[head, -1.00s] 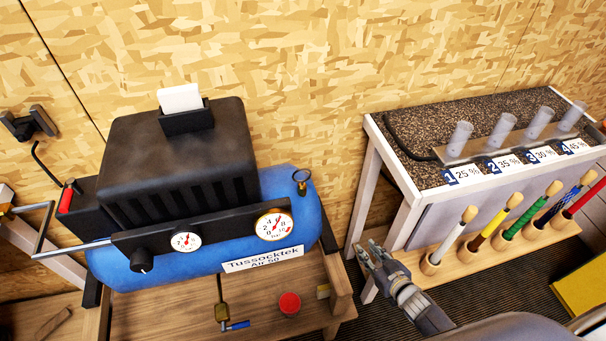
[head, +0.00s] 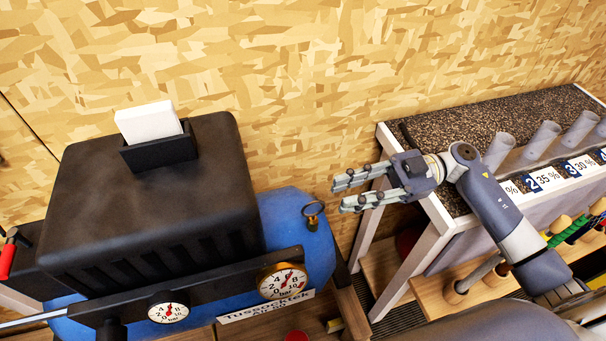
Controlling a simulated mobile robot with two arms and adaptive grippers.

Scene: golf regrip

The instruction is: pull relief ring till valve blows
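The relief valve with its brass ring (head: 313,210) stands on the right end of the blue air tank (head: 284,222). My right gripper (head: 338,196) is to the right of the ring, close to it in the picture, with its fingers pointing left. Its fingers are apart and nothing shows between them. Whether it touches the ring cannot be told, but a small gap shows. The larger pressure gauge (head: 283,281) and a smaller gauge (head: 168,307) sit on the black front panel. My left gripper is not in view.
The black compressor housing (head: 155,205) carries a holder with white cards (head: 148,122). At right, a bench (head: 465,118) holds slanted grey tubes with percentage labels and a lower rack of coloured shafts. The wood-board wall (head: 300,90) is behind.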

